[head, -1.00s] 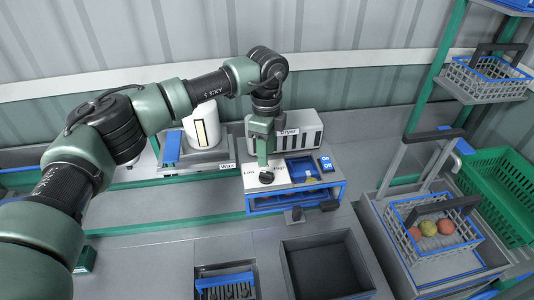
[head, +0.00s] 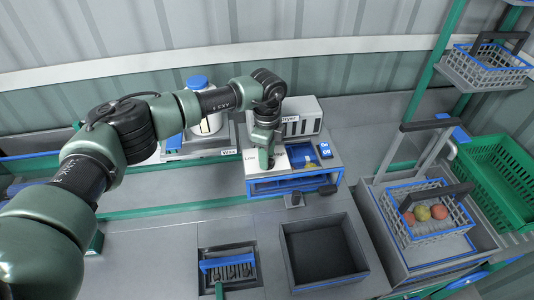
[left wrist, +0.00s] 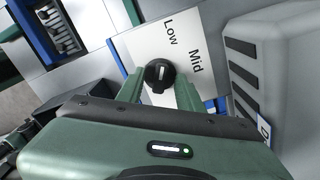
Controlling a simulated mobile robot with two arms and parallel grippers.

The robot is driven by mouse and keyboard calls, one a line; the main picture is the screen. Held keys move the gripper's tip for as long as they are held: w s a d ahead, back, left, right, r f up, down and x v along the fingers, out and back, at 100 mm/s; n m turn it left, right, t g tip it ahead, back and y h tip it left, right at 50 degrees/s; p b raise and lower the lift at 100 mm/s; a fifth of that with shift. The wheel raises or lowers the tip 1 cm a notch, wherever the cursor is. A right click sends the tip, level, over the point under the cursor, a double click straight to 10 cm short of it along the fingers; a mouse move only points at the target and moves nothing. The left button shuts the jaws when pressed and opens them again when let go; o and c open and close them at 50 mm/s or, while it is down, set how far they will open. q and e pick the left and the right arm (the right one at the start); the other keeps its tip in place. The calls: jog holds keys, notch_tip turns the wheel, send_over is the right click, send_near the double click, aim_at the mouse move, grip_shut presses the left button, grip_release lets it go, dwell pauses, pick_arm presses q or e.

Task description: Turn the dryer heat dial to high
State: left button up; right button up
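The dryer (head: 303,122) is a grey vented box at the back, behind a panel printed "Low" (head: 249,156). In the left wrist view the black round heat dial (left wrist: 160,73) sits on the white panel (left wrist: 145,45), with "Low" and "Mid" readable beside it; any "High" label is hidden. A pale mark shows on the dial's near side. My left gripper (left wrist: 158,88) is open, pointing down, its green fingers on either side of the dial; I cannot tell whether they touch it. In the head view my left gripper (head: 266,160) hides the dial. My right gripper is not in view.
A blue On/Off label (head: 325,150) lies right of the panel. Left stands a white container with a blue lid (head: 197,83). In front are a dark open bin (head: 355,230) and a tray with a blue bar (head: 228,262). A fruit basket (head: 440,238) and green crate (head: 515,165) stand right.

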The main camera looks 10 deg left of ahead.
pick_arm(q)
jog(key=c, duration=0.7)
grip_shut()
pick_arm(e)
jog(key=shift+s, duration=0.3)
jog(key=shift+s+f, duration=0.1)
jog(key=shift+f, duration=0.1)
